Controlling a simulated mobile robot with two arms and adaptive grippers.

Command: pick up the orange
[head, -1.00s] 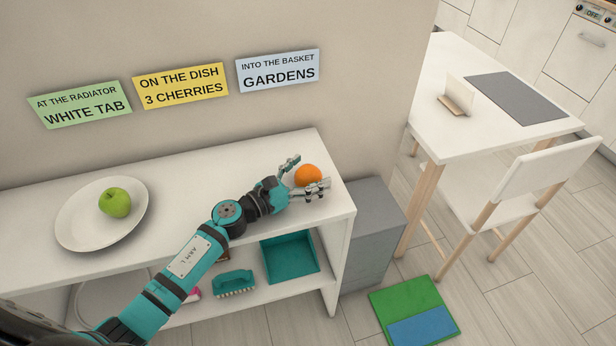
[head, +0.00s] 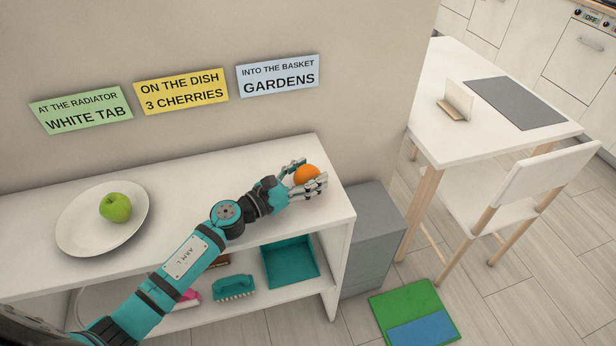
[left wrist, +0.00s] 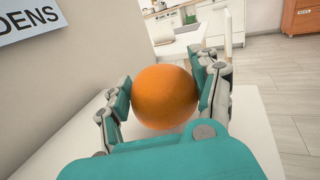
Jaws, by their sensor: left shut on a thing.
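The orange (head: 306,174) is at the right end of the white shelf unit's top (head: 210,178). My left gripper (head: 304,177) is shut on it, with a finger on each side. I cannot tell whether the orange still touches the shelf top. My right gripper is not in view.
A white plate (head: 78,234) with a green apple (head: 116,207) stands at the left of the shelf top. Below are a teal tray (head: 290,262) and a teal brush (head: 234,287). A grey cabinet (head: 370,236) and a white table (head: 440,130) stand to the right.

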